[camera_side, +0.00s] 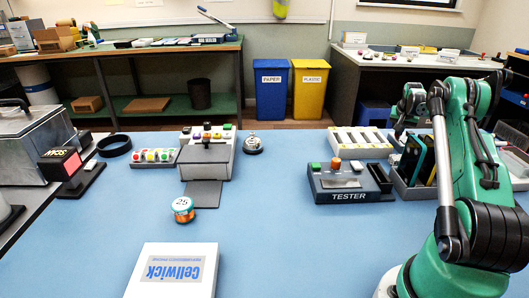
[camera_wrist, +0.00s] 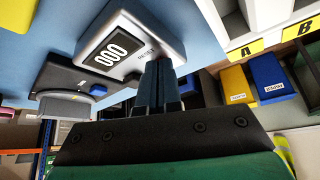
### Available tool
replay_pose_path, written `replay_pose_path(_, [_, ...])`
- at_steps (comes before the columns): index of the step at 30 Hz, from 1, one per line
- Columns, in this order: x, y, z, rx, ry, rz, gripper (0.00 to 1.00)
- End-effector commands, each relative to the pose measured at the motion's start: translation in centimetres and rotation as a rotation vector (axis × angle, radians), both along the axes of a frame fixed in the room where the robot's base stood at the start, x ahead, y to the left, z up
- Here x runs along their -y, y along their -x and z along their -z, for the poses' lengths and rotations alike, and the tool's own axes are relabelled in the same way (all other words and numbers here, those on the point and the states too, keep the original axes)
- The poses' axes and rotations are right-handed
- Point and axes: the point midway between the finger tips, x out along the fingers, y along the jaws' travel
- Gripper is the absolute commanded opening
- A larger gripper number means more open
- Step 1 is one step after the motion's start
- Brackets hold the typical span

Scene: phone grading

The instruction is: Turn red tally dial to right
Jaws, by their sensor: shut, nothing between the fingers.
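A pale grey device with a black display reading 000 (camera_wrist: 112,47) shows in the wrist view, at the upper left of my fingers. I cannot make out a red dial on it; my fingers cover part of its near corner. My gripper (camera_wrist: 160,64) is shut and empty, its dark fingertips over or against that corner; I cannot tell whether they touch. In the side view my arm stands at the right, and its fingertips are hard to make out there. A block with several coloured knobs (camera_side: 208,136) stands at the back middle of the blue table in that view.
The tester (camera_side: 348,197), a phone rack (camera_side: 401,190) and a white slotted tray (camera_side: 360,152) stand near my arm. The table's middle is clear.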

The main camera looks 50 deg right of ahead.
Motion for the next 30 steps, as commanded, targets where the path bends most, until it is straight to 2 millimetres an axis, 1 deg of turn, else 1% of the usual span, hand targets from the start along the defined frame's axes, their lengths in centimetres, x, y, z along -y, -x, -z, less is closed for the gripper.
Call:
replay_pose_path(5, [-0.1, -0.5, 0.0, 0.0, 0.0, -0.001, 0.0])
replay_pose_path(17, [-0.9, -0.4, -0.3, 0.0, -0.001, 0.0, 0.0])
replay_pose_path(30, [-0.9, -0.4, -5.4, 0.0, -0.001, 0.0, 0.0])
